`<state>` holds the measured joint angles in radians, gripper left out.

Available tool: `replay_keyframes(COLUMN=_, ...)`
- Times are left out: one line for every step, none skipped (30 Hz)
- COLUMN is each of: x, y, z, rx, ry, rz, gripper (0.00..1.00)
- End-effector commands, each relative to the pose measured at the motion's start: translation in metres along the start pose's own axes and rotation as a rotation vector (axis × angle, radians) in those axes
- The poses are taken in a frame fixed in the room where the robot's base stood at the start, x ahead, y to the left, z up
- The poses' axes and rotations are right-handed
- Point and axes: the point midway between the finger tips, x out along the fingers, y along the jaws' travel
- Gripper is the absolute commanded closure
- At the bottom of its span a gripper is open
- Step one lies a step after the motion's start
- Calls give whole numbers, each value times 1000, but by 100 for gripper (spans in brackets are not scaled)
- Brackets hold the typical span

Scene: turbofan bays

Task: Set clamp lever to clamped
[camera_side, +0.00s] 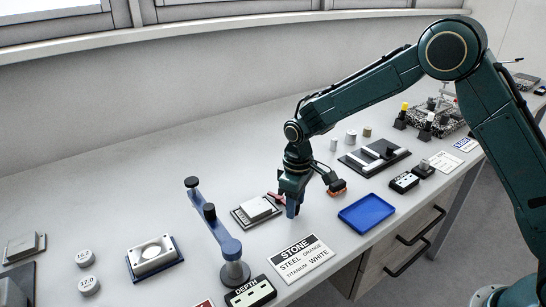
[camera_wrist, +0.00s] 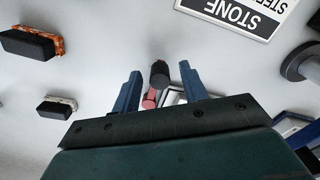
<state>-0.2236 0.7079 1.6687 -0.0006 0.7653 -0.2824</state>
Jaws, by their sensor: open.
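The clamp lever (camera_wrist: 150,98) shows in the wrist view as a short red bar with a black knob (camera_wrist: 160,75) at its end. The knob lies between my two blue fingers, with a gap on each side. A small part of the red lever (camera_side: 272,197) shows in the side view beside my fingers, at a dark plate with a pale block (camera_side: 257,209). My gripper (camera_wrist: 160,82) is open and points down over the lever; it also shows in the side view (camera_side: 292,208). The lever's pivot is mostly hidden by my gripper.
A blue tray (camera_side: 366,213) lies right of my gripper. A STONE sign (camera_side: 302,258) lies in front. A blue stand with black knobs (camera_side: 228,245) rises at front left. An orange-edged brush-like block (camera_wrist: 32,43) is near.

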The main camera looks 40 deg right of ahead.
Motion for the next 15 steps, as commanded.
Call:
replay_keyframes(x=0, y=0, z=0, rx=0, ry=0, rz=0, gripper=57)
replay_keyframes(x=0, y=0, z=0, rx=0, ry=0, rz=0, gripper=57)
replay_keyframes(x=0, y=0, z=0, rx=0, ry=0, rz=0, gripper=63)
replay_keyframes(x=0, y=0, z=0, rx=0, ry=0, rz=0, gripper=68)
replay_keyframes(x=0, y=0, z=0, rx=0, ry=0, rz=0, gripper=74)
replay_keyframes(x=0, y=0, z=0, rx=0, ry=0, rz=0, gripper=82)
replay_keyframes(x=0, y=0, z=0, rx=0, ry=0, rz=0, gripper=88)
replay_keyframes(x=0, y=0, z=0, rx=0, ry=0, rz=0, gripper=94)
replay_keyframes(x=0, y=0, z=0, rx=0, ry=0, rz=0, gripper=100)
replay_keyframes(x=0, y=0, z=0, rx=0, ry=0, rz=0, gripper=100)
replay_keyframes(x=0, y=0, z=0, rx=0, ry=0, rz=0, gripper=100)
replay_keyframes(x=0, y=0, z=0, rx=0, ry=0, rz=0, gripper=100)
replay_keyframes(x=0, y=0, z=0, rx=0, ry=0, rz=0, gripper=100)
replay_keyframes(x=0, y=0, z=0, rx=0, ry=0, rz=0, gripper=100)
replay_keyframes(x=0, y=0, z=0, rx=-1, ry=0, rz=0, gripper=100)
